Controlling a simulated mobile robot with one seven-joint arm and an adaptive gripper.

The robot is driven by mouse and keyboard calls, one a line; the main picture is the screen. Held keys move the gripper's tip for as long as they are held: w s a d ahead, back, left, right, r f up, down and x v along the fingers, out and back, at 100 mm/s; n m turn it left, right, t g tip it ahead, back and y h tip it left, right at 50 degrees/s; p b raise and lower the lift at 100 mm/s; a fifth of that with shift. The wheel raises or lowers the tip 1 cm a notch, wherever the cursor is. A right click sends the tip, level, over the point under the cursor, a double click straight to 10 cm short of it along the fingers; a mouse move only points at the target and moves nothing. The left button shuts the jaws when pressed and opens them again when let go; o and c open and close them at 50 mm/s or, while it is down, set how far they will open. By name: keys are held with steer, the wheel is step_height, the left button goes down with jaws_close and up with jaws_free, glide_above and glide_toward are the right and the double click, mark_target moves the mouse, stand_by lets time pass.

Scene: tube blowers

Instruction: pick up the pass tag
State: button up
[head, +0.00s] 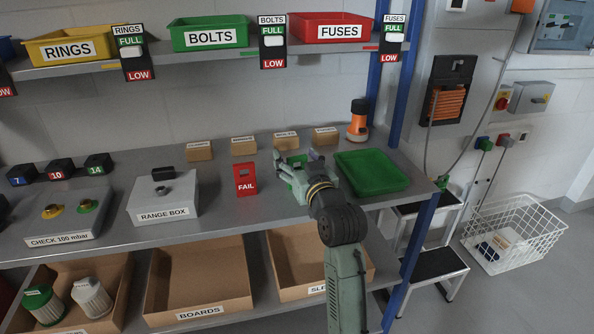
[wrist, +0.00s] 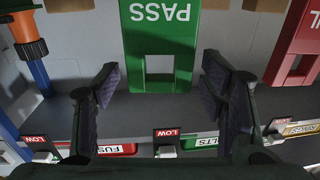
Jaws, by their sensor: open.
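The pass tag (wrist: 160,35) is a green plate with white PASS lettering, upside down in the wrist view, with a rectangular opening near its end. In the head view a green part of it (head: 298,183) shows at my gripper, which hides most of it. My gripper (wrist: 160,82) is open, with one finger on each side of the tag's opening end. Gaps show between the tag and both fingers. In the head view my gripper (head: 298,162) reaches over the bench, between the red fail tag and the green tray.
The red FAIL tag (head: 245,181) stands close by on the left, and a green tray (head: 372,175) lies on the right. Small cardboard boxes (head: 243,147) line the back. The range box (head: 163,202) sits farther left. A shelf with labelled bins (head: 210,35) is above.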

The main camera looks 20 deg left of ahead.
steer(key=c, duration=1.1)
steer(key=shift+o, duration=0.2)
